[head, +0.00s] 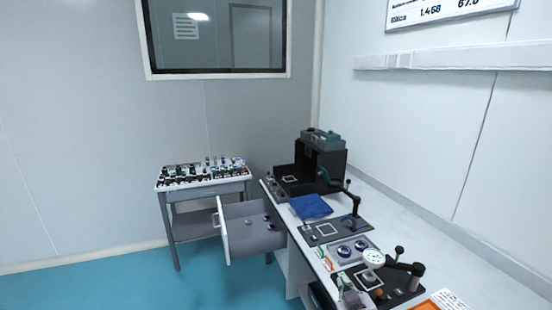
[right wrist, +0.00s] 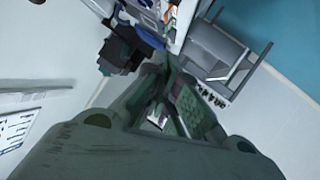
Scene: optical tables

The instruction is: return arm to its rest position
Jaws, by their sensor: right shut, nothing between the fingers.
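My right gripper (right wrist: 171,78) fills the lower middle of the right wrist view. Its two green-padded fingers are together with nothing held between them. A small grey-green part at the bottom edge of the head view (head: 350,296) may be its tip, but it is too small to be sure. My left gripper is in neither view. The long bench (head: 290,258) runs along the right wall. A black dial-gauge fixture (head: 405,280) stands at its near end, apart from the fingers as far as I can tell.
An open drawer (head: 240,240) juts left from the bench with a few small items inside. A side table (head: 205,188) holds many small parts. The blue floor (head: 120,285) is clear.

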